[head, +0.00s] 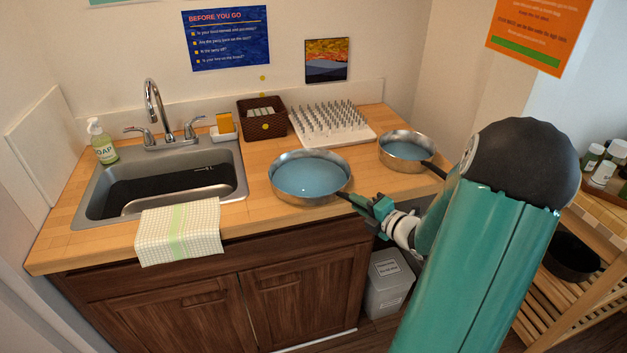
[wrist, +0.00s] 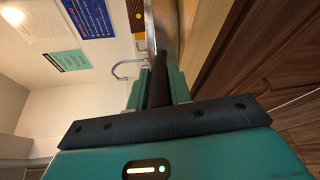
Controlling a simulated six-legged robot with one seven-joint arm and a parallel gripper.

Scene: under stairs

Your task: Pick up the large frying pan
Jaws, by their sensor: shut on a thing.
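The large frying pan (head: 308,180) has a silver rim and a blue inside. It is at the middle of the wooden counter near the front edge, looking level; I cannot tell whether it touches the counter. Its dark handle points right and towards me, past the edge. My gripper (head: 378,208) is shut on that handle. In the wrist view the black handle (wrist: 160,88) runs between the green fingers of my gripper (wrist: 158,86), with the pan's metal side (wrist: 168,28) beyond. The fingers hide part of the handle.
A smaller pan (head: 405,150) stands to the right, its handle near my arm. Behind are a spiked white rack (head: 355,137) and a brown basket (head: 250,124). A sink (head: 225,188) with a draped towel (head: 180,232) is left. A grey bin (head: 388,285) stands below.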

